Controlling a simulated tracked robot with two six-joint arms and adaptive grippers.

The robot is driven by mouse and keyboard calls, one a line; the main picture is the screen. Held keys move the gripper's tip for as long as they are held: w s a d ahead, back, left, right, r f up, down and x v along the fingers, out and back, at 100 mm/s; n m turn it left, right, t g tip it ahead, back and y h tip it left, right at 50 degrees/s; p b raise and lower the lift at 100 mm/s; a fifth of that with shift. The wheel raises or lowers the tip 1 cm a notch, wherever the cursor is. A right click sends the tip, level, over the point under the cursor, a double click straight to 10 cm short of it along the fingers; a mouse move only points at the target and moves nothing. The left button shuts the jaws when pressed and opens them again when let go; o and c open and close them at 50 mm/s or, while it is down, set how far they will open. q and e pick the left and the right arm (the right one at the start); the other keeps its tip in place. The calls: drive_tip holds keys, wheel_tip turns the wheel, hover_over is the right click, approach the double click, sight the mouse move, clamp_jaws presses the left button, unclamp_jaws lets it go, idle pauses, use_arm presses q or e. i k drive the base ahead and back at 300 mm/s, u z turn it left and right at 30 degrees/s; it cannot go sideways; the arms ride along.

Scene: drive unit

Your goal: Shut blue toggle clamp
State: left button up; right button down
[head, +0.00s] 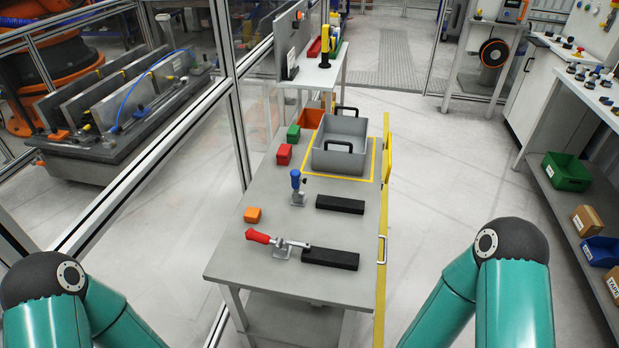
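The blue toggle clamp (297,188) stands on the grey table in the head view, with its blue handle pointing upright. A black block (340,204) lies just to its right, and no clamp arm is seen reaching over that block. Nearer to me, a red-handled toggle clamp (277,243) lies with its handle low to the left and its arm reaching right onto a second black block (330,259). Teal links of my left and right arms show at the lower left and lower right. Both grippers are out of view.
A glazed frame stands to the left. Shelving (560,217) stands at the right, with open floor between.

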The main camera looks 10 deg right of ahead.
sight(295, 174)
drive_tip(key=z, duration=0.55)
drive_tip(key=i, duration=0.2)
drive_tip(key=u, duration=2.9)
drive_tip(key=k, duration=1.35)
drive_tip(key=z, duration=0.2)
drive_tip(key=i, duration=0.75)
drive_tip(key=z, duration=0.85)
drive_tip(key=i, duration=0.65)
drive_tip(key=z, duration=0.25)
